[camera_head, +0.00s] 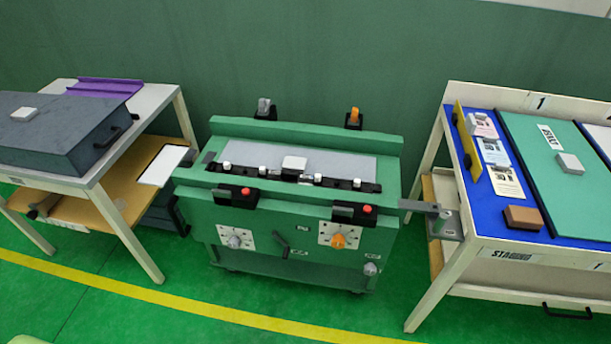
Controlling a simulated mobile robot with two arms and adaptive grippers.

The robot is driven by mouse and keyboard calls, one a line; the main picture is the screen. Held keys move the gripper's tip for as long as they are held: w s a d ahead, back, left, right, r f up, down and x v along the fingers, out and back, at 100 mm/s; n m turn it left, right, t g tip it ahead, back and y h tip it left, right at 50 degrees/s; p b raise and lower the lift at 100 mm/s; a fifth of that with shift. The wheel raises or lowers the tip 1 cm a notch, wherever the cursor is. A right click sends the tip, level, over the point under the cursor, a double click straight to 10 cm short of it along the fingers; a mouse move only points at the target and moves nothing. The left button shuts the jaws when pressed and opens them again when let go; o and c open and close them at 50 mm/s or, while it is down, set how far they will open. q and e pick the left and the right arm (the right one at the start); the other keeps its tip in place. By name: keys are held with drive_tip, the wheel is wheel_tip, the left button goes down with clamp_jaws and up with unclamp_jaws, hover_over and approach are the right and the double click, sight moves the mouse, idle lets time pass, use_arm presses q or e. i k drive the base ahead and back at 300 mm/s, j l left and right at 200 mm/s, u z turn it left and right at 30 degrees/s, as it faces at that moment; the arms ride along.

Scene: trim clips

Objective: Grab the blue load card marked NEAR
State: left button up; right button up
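Three small printed cards lie in a row on the blue surface (473,178) at the left of the right-hand table. The far card (482,125) looks pinkish, the middle card (494,152) looks pale blue, and the front card (505,182) looks cream. Their print is too small to read, so I cannot tell which is marked NEAR. A yellow upright strip (466,141) stands along the left side of the cards. A brown block (523,218) sits in front of them. Neither of my grippers is in view.
A green machine (300,212) with knobs and red-topped clamps stands in the middle. A grey arm-like part (420,205) juts from its right side toward the right table. A left table (150,101) holds a dark case (45,148). Green floor is free in front.

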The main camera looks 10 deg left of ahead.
sight(493, 150)
drive_tip(key=i+l+z, duration=0.25)
drive_tip(key=l, duration=0.25)
drive_tip(key=i+l+z, duration=0.25)
drive_tip(key=l, duration=0.2)
drive_tip(key=i, duration=0.05)
